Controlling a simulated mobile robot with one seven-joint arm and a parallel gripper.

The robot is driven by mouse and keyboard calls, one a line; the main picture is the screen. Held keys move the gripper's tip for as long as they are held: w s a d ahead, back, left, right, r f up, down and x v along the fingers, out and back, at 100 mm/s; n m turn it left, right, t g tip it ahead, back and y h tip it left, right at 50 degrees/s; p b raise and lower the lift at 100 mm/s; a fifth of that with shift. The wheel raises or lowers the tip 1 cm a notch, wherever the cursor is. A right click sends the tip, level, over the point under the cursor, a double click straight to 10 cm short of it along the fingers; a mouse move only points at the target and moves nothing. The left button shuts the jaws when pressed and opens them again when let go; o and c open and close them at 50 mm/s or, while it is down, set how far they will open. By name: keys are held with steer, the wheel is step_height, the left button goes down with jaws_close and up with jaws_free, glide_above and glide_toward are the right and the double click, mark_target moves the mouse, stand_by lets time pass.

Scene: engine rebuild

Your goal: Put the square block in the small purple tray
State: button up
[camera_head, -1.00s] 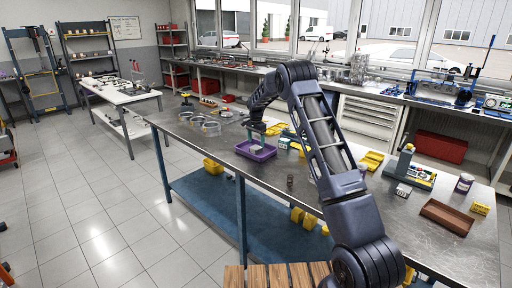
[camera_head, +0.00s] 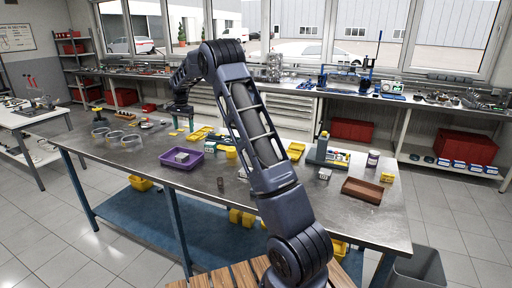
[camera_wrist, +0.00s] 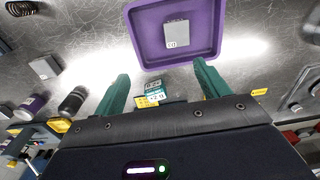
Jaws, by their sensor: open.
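The small purple tray (camera_head: 170,165) lies on the steel workbench. A grey block (camera_head: 182,157) rests inside it, apart from the walls as seen in the wrist view (camera_wrist: 177,33). Its top looks slightly oblong there, with a small mark near one corner. The purple tray also shows at the top of the wrist view (camera_wrist: 146,45). My gripper (camera_head: 180,109) is above the bench behind the tray in the head view. In the wrist view my gripper (camera_wrist: 163,75) has its green fingers spread with nothing held between them, clear of the block and tray.
Clear round rings (camera_head: 115,138) stand left of the tray. Another grey block (camera_head: 325,174) lies farther right, near a brown tray (camera_head: 362,191). The bench front is mostly bare.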

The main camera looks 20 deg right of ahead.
steer(key=s+d+r+n+t, duration=0.1)
steer(key=s+d+r, duration=0.45)
steer(key=s, duration=0.35)
steer(key=s+d+r+n, duration=0.2)
steer(key=s+d+r, duration=0.3)
steer(key=s, duration=0.4)
steer(key=s+d+r+n+t, duration=0.1)
steer(key=s+d+r, duration=0.2)
steer(key=s+r, duration=0.5)
steer(key=s+d+f+n+t, duration=0.1)
steer(key=s+d+f+n, duration=0.1)
steer(key=s, duration=1.3)
steer(key=s+d+f+n+t, duration=0.1)
steer(key=s+d+f, duration=0.3)
steer(key=s, duration=1.2)
steer(key=shift+d+f+n, duration=0.15)
steer(key=shift+f+n, duration=0.45)
steer(key=shift+f, duration=0.25)
